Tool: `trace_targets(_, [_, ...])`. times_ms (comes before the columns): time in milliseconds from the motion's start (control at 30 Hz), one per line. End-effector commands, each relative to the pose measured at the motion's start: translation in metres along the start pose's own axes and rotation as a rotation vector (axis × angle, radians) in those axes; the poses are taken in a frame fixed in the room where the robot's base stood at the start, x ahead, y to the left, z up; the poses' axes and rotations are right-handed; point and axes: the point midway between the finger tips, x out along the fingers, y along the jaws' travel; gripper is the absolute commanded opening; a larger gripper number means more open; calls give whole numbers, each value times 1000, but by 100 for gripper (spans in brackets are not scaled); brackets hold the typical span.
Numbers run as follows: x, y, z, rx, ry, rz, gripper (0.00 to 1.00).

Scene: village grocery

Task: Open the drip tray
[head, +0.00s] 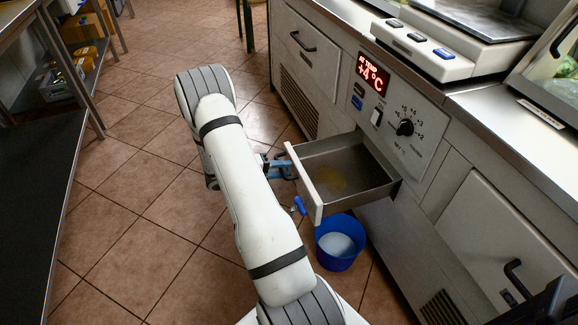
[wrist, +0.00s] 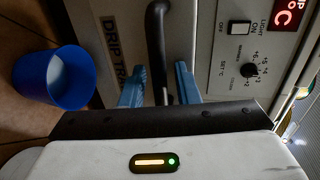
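The drip tray (head: 362,190) is a shallow grey metal drawer, pulled out of the counter front in the head view. A yellowish patch lies on its floor. Its pale front panel carries the words "DRIP TRAY" (wrist: 110,48) and a black bar handle (wrist: 156,40) in the wrist view. My gripper (wrist: 159,78) has blue fingers apart on either side of this handle, with gaps showing, so it looks open around the bar. In the head view my gripper (head: 283,185) is at the tray's front, partly hidden by my arm.
A blue bucket (head: 324,257) with pale contents stands on the floor below the tray; it also shows in the wrist view (wrist: 40,85). A control panel (head: 408,128) with knob and red display is above. A dark shelf (head: 35,180) stands left. Tiled floor between is clear.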

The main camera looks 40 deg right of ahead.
Motion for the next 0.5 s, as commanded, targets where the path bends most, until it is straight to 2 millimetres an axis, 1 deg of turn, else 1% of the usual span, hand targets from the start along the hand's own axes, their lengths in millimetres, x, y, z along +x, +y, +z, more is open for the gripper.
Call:
trace_targets(133, [-10,-2,1,1,-3,0,30])
trace_targets(400, [-56,-2,-2,0,-3,0,30])
trace_targets(500, [-67,-1,-2,0,-1,-1,30])
